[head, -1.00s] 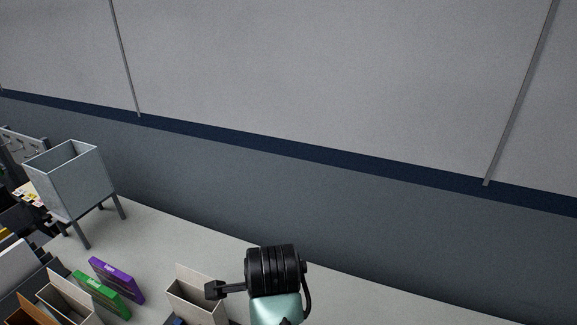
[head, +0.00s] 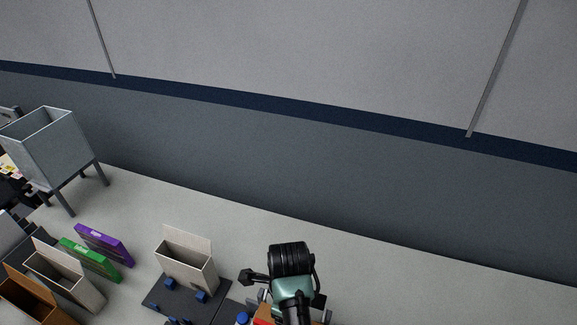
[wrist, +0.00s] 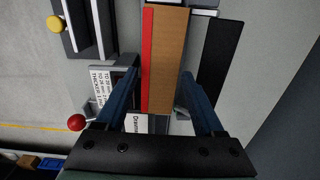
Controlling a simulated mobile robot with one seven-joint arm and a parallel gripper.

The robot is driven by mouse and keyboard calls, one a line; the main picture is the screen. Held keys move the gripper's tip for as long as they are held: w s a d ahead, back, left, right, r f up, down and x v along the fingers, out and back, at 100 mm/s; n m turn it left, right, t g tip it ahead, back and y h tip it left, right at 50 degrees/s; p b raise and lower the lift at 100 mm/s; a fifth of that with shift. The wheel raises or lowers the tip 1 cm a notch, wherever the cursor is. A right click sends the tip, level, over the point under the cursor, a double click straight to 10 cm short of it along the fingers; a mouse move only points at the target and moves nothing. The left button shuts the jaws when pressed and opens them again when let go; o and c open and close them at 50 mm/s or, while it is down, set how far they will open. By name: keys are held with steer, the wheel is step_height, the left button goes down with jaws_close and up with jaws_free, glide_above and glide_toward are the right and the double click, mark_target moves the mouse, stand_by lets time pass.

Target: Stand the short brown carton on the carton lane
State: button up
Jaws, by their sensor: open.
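In the wrist view my gripper (wrist: 159,75) is open, with one dark blue finger on each side of a long brown block with a red stripe (wrist: 172,50). It is below the fingers or between them; I cannot tell which, nor whether it is the short brown carton. A bit of brown and red (head: 264,312) shows beside my wrist in the head view, where the fingers are hidden. An open-topped brown carton (head: 20,291) stands at the lower left, cut by the frame edge. I cannot make out the carton lane for certain.
A pale open carton (head: 188,268) stands behind a dark plate with blue pegs (head: 190,307). Another pale carton (head: 62,280), a green box (head: 90,261) and a purple box (head: 104,245) stand left. A grey hopper on legs (head: 55,150) is at far left. A red knob (wrist: 76,122) shows near my gripper.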

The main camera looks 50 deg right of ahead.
steer(key=shift+f, duration=1.45)
steer(key=c, duration=1)
steer(key=shift+r+p, duration=0.25)
steer(key=shift+p, duration=0.2)
steer(key=shift+c, duration=0.2)
steer(key=shift+d+p, duration=0.1)
steer(key=shift+p, duration=0.35)
steer(key=shift+f, duration=0.2)
stand_by(0.3)
